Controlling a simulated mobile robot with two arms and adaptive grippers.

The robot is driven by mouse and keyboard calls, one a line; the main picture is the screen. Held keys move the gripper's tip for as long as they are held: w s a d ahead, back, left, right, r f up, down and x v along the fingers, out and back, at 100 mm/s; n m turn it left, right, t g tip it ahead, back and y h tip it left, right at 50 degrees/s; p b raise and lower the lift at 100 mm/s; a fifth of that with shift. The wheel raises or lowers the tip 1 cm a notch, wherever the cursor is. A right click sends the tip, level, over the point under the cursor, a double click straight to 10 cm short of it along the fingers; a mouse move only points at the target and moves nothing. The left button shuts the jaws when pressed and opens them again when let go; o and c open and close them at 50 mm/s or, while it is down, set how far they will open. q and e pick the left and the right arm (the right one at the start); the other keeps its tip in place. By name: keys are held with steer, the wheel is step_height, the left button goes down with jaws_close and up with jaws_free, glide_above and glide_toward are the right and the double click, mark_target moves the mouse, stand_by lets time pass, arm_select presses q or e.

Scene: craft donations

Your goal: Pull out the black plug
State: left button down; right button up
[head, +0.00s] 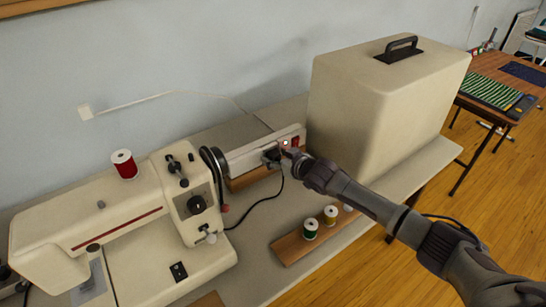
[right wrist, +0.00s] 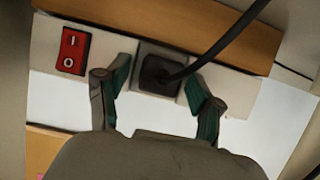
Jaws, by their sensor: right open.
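The black plug (right wrist: 155,72) sits in the white power strip, its cord running up and to the right in the right wrist view. In the head view the plug (head: 270,157) is on the strip's front (head: 243,158), partly hidden by my gripper. My right gripper (head: 284,153) is at the strip; in the right wrist view its fingers (right wrist: 157,77) stand open on either side of the plug, with a small gap at the left. My left gripper is not in view.
A red switch (right wrist: 72,51) is beside the plug on the strip. The sewing machine (head: 130,215) stands left and a large beige case (head: 350,100) right. Thread spools stand on a wooden rack (head: 290,248) in front. The black cord (head: 262,199) lies on the table.

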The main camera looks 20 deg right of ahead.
mark_target(277, 160)
stand_by(0.3)
jaws_close()
stand_by(0.4)
steer(key=shift+p, duration=0.3)
steer(key=shift+s+d+r+p, duration=0.1)
steer(key=shift+s+d+p, duration=0.15)
steer(key=shift+s+p, duration=0.45)
steer(key=shift+s+d+p, duration=0.25)
steer(key=shift+s+p, duration=0.3)
steer(key=shift+s, duration=0.2)
steer(key=shift+s+d+p, duration=0.25)
steer(key=shift+s+p, duration=0.25)
steer(key=shift+s, duration=0.2)
steer(key=shift+s+d+p, duration=0.25)
steer(key=shift+s+p, duration=0.2)
steer(key=shift+s, duration=0.25)
